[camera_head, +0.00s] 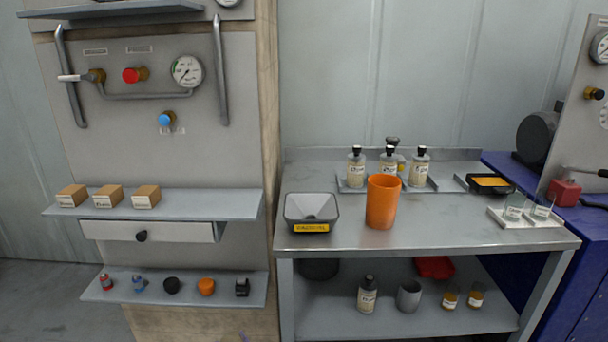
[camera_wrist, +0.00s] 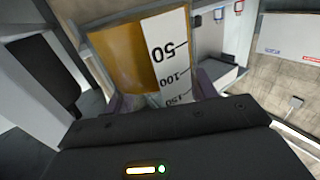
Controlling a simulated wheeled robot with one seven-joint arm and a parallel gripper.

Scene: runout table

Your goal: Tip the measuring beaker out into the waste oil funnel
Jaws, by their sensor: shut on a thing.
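The measuring beaker (camera_wrist: 125,58) fills the upper middle of the wrist view. It has a white scale strip marked 50, 100 and 150, upside down in that picture, and amber oil shows inside. My gripper (camera_wrist: 160,98) is shut on it, with a finger at either side. The beaker's rim is out of frame, and its tilt is hard to tell. The waste oil funnel (camera_head: 297,206) is a grey square hopper with a yellow label, on the left end of the steel table (camera_head: 430,232) in the head view.
An orange cup (camera_head: 382,203) stands close right of the funnel. Several labelled bottles (camera_head: 356,168) stand behind it. A black tray (camera_head: 490,184) and small glass beakers (camera_head: 514,206) are at the right. A wooden-edged panel with shelves (camera_head: 170,204) stands left of the table.

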